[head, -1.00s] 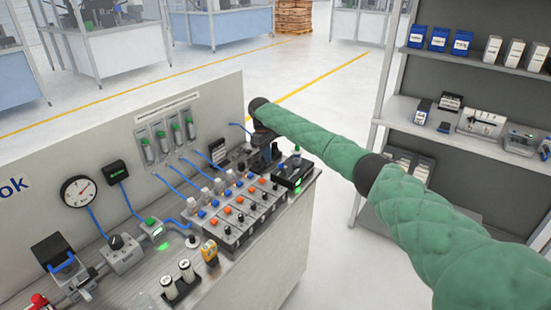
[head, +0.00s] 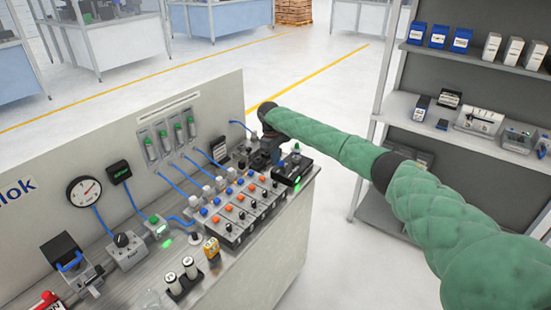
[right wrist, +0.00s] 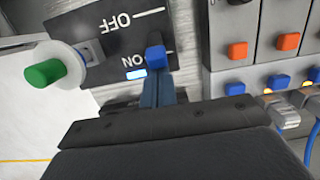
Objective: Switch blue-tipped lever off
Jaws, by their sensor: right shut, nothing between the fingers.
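The black switch box (head: 293,168) stands at the right end of the bench. In the right wrist view its panel (right wrist: 112,38) carries OFF and ON labels. The blue-tipped lever (right wrist: 156,58) is on the ON side, close to a lit blue-white indicator (right wrist: 136,73). A green-tipped part (right wrist: 45,73) sits left of it. My right gripper (right wrist: 157,84) is shut and empty, its fingertips right at the blue tip; I cannot tell whether they touch. In the head view the right gripper (head: 271,150) is at the box's far left side, partly hidden by my arm. My left gripper is not in view.
Rows of modules with orange and blue buttons (head: 243,205) stand directly left of the switch box. A panel with a gauge (head: 84,193) rises behind the bench. A shelf unit (head: 455,130) stands at the right. Open floor lies between bench and shelf.

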